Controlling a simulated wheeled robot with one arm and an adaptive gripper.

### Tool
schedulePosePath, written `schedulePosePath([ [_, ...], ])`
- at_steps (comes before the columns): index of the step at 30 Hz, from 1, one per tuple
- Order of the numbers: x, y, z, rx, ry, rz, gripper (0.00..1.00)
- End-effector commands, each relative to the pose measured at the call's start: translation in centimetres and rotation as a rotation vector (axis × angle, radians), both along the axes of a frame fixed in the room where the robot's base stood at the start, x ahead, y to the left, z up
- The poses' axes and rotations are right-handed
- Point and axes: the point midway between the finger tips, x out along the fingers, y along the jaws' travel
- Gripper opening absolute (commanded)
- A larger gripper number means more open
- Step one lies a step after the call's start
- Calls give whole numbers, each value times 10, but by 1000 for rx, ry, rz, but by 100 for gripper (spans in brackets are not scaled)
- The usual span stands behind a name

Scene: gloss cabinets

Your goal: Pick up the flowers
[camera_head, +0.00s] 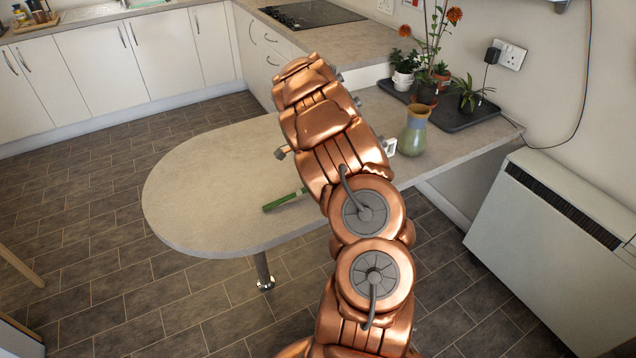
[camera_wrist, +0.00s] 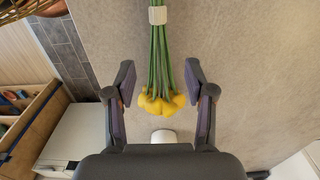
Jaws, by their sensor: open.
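A bunch of yellow flowers (camera_wrist: 160,103) with green stems lies on the grey worktop (camera_wrist: 245,60). A white band (camera_wrist: 157,15) goes around the stems. My gripper (camera_wrist: 160,80) is open. In the wrist view its two fingers stand either side of the stems and flower heads, with gaps on both sides. I cannot tell the height of the fingers above the worktop. In the head view only green stem ends (camera_head: 285,200) show, left of my arm. My arm hides the flower heads and the gripper there.
A green-brown vase (camera_head: 413,130) stands on the worktop right of my arm. Potted plants (camera_head: 426,90) stand on a dark tray (camera_head: 465,118) behind it. A small white object (camera_wrist: 163,136) lies below the flower heads. The worktop's rounded left end (camera_head: 185,195) is clear.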

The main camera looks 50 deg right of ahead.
Motion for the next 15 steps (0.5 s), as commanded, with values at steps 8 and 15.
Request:
schedulePosePath([
  [8,-1,1,-32,3,3,-1,54],
  [15,-1,1,-41,0,1,0,54],
])
